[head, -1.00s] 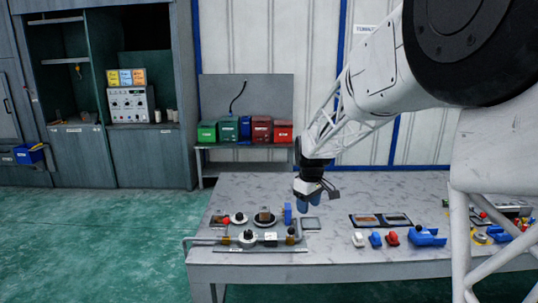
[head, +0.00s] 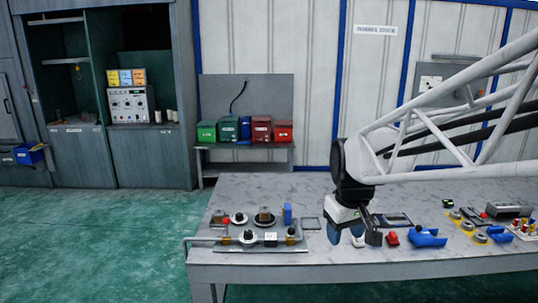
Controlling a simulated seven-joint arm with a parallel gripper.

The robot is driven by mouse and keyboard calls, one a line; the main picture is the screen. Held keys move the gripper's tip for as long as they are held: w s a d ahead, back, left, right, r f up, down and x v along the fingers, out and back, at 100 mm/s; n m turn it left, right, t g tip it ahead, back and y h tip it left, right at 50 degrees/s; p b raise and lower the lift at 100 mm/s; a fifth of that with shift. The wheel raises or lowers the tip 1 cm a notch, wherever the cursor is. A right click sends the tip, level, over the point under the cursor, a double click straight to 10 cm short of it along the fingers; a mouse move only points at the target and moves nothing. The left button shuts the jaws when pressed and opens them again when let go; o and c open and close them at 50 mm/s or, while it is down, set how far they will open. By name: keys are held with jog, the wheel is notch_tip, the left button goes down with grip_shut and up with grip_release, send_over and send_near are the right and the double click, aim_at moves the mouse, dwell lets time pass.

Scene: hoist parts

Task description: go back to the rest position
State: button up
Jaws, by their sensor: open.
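My gripper (head: 346,238) points down over the middle of the grey worktable (head: 270,272), with its two bluish fingers apart and nothing seen between them. My arm reaches in from the right edge. The gripper hides the left part of a dark two-part tray (head: 396,219) and the small parts beside it. Whether the fingertips touch the table I cannot tell.
Left of my gripper stand a fixture with round parts (head: 247,238), a blue block (head: 288,214) and a grey square frame (head: 310,223). To its right are a red part (head: 392,239), a blue holder (head: 428,237) and several yellow rings (head: 480,237). Coloured bins (head: 262,130) stand behind.

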jog(key=s+d+f+m, duration=0.1)
jog(key=s+m, duration=0.1)
jog(key=s, duration=0.7)
jog(key=s+f+m, duration=0.2)
jog(key=s, duration=0.8)
jog(key=shift+s+d+t, duration=0.25)
jog(key=shift+d+t, duration=0.15)
